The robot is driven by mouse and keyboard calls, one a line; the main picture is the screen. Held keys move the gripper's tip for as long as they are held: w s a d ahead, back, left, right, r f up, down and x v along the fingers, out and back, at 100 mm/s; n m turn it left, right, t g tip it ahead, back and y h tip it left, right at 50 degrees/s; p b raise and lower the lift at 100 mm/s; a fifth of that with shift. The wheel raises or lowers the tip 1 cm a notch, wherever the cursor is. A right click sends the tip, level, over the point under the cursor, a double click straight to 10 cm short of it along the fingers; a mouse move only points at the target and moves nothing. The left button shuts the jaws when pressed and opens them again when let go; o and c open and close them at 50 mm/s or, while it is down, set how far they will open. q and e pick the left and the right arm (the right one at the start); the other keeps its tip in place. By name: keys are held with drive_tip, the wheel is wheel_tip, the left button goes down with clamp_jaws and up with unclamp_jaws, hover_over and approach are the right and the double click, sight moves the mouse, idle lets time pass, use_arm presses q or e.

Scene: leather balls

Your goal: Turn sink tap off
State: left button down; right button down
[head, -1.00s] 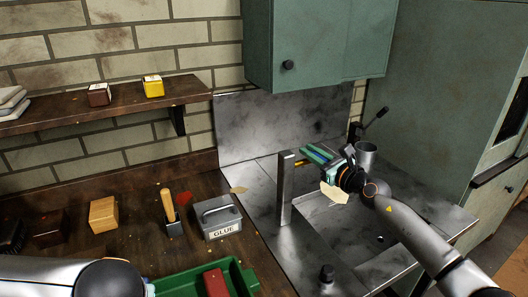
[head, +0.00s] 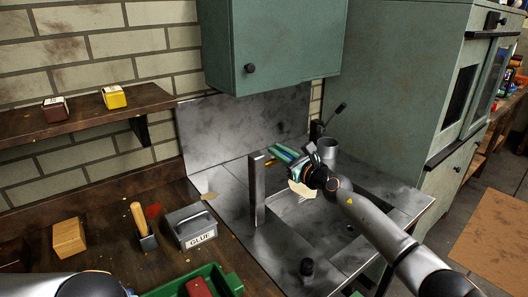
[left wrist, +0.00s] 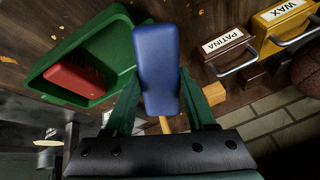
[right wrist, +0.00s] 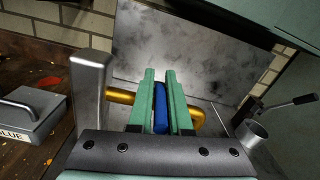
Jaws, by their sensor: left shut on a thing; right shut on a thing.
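A grey metal post (head: 257,190) stands upright at the sink's left side. In the right wrist view a brass pipe (right wrist: 121,96) runs from this post (right wrist: 92,90) behind my fingers and bends down on the right. My right gripper (head: 285,153) is over the sink (head: 325,222), its green fingers (right wrist: 160,85) shut on a narrow blue thing (right wrist: 160,110) in front of the pipe. I cannot tell whether the blue thing touches the pipe.
A lever with a black knob (head: 340,107) and a grey cup (head: 328,150) are behind the sink. A black knob (head: 307,267) stands at its front. A glue box (head: 190,228), a wooden block (head: 68,238) and a green tray (head: 232,281) are on the bench. A teal cupboard (head: 275,50) hangs above.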

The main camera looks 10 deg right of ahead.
drive_tip(key=shift+d+r, duration=0.1)
drive_tip(key=shift+d, duration=0.05)
drive_tip(key=c, duration=0.9)
unclamp_jaws()
use_arm(q)
drive_tip(key=shift+r+p, duration=0.45)
use_arm(e)
drive_tip(key=shift+s, duration=0.3)
use_arm(q)
wheel_tip(320, 180, up, 3)
drive_tip(key=p, duration=0.3)
drive_tip(key=shift+r, duration=0.1)
use_arm(e)
drive_tip(key=v, duration=0.4)
drive_tip(key=shift+d+r, duration=0.15)
use_arm(q)
drive_tip(key=shift+r+p, duration=0.35)
drive_tip(key=shift+p, duration=0.1)
drive_tip(key=shift+f, duration=0.25)
use_arm(e)
drive_tip(key=shift+f+v, duration=0.15)
drive_tip(key=shift+v, duration=1.65)
drive_tip(key=shift+f+v, duration=0.1)
drive_tip(key=shift+v, duration=1.7)
use_arm(q)
drive_tip(key=shift+r, duration=0.1)
